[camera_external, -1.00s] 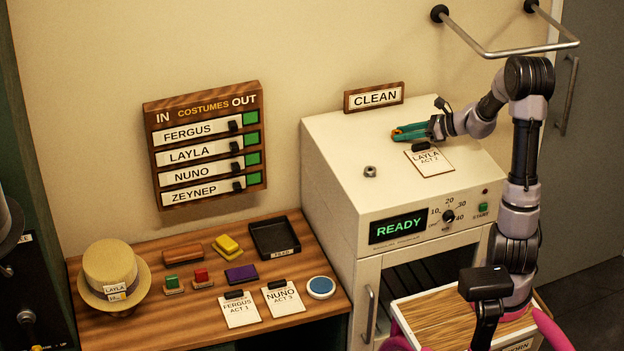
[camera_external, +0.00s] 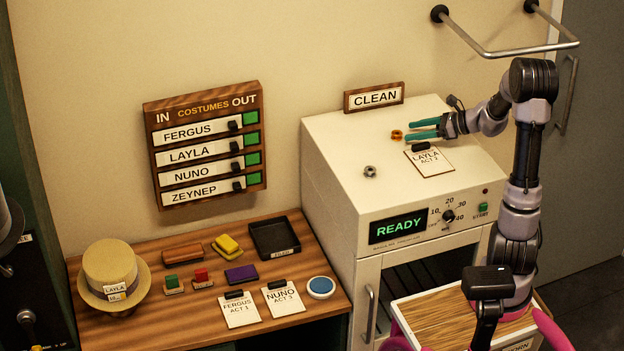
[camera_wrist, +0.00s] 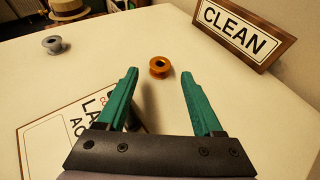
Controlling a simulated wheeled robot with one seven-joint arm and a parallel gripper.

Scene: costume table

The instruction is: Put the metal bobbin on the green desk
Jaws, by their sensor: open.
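A grey, metal-looking bobbin (camera_external: 370,171) stands on the white cabinet top, left of the name card; the wrist view shows it at far left (camera_wrist: 54,44). A copper-orange bobbin (camera_external: 397,135) stands on the same top, and in the wrist view (camera_wrist: 159,67) it lies just beyond and between the fingertips. My gripper (camera_external: 411,129) is open and empty, low over the cabinet top. Its teal fingers (camera_wrist: 159,76) point toward the orange bobbin, apart from it. A desk with a brown wooden top (camera_external: 185,316) stands at left; only dark green shows below its front edge.
The LAYLA card (camera_external: 430,161) with a black clip lies beside my gripper. A CLEAN sign (camera_external: 374,97) stands at the back of the cabinet (camera_external: 335,160). The desk holds a hat (camera_external: 110,268), coloured blocks, a black tray (camera_external: 274,238), cards and a blue disc (camera_external: 320,287).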

